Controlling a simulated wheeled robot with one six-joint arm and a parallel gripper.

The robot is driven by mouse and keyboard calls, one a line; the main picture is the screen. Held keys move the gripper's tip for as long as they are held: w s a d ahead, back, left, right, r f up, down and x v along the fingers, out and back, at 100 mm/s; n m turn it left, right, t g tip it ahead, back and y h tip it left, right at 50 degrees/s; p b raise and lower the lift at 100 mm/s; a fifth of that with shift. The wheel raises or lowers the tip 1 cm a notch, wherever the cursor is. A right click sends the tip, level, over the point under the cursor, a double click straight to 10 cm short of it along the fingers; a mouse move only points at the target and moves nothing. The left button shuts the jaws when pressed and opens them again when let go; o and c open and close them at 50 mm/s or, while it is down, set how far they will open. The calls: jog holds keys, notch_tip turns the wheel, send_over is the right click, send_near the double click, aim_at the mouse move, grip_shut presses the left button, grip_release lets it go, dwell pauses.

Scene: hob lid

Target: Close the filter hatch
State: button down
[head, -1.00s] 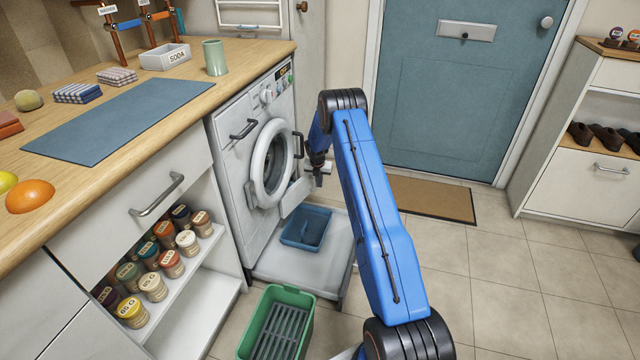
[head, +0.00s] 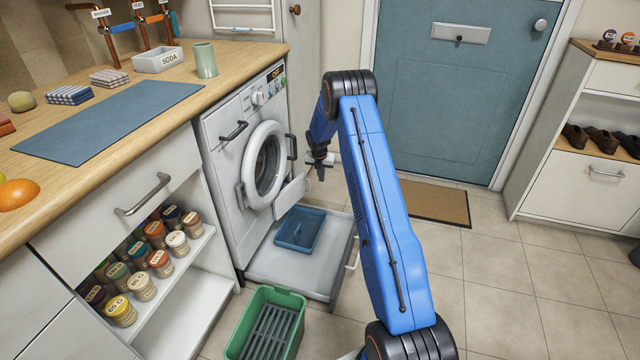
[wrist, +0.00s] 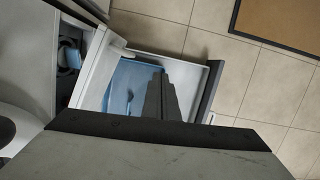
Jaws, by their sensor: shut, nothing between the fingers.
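The filter hatch (head: 293,193) is a small white flap low on the front of the white washing machine (head: 226,145), right of its round door. It stands open, swung out from the front. The wrist view shows the hatch (wrist: 91,68) edge-on beside a dark recess (wrist: 69,54) with a blue-grey part inside. My gripper (head: 321,175) is just right of the hatch's outer end, pointing down and apart from it as far as I can tell. In the wrist view my gripper (wrist: 161,92) is shut and empty, above the pulled-out drawer.
A pulled-out drawer (head: 270,265) under the machine holds a blue tray (head: 300,228). A green crate (head: 295,298) stands on the floor in front. Free tiled floor and a doormat (head: 435,203) lie to the right.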

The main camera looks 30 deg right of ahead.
aim_at(305, 177)
jog(key=w+f+m+t+y, duration=0.1)
jog(key=f+m, duration=0.3)
jog(key=m, duration=0.8)
jog(key=w+a+f+m+y, duration=0.1)
jog(key=w+f+m+y, duration=0.1)
jog(key=m, duration=1)
jog(key=shift+w+a+f+t, duration=0.35)
jog(key=shift+w+f, duration=0.4)
jog(key=shift+f, duration=0.5)
jog(key=w+n, duration=0.1)
jog(key=w, duration=0.1)
jog(key=w+a+n, duration=0.1)
jog(key=w, duration=0.1)
jog(key=w+a+y, duration=0.1)
jog(key=w, duration=0.1)
jog(key=shift+n, duration=0.4)
jog(key=shift+w+a+n, duration=0.2)
jog(key=shift+w+n, duration=0.05)
jog(key=shift+n, duration=0.05)
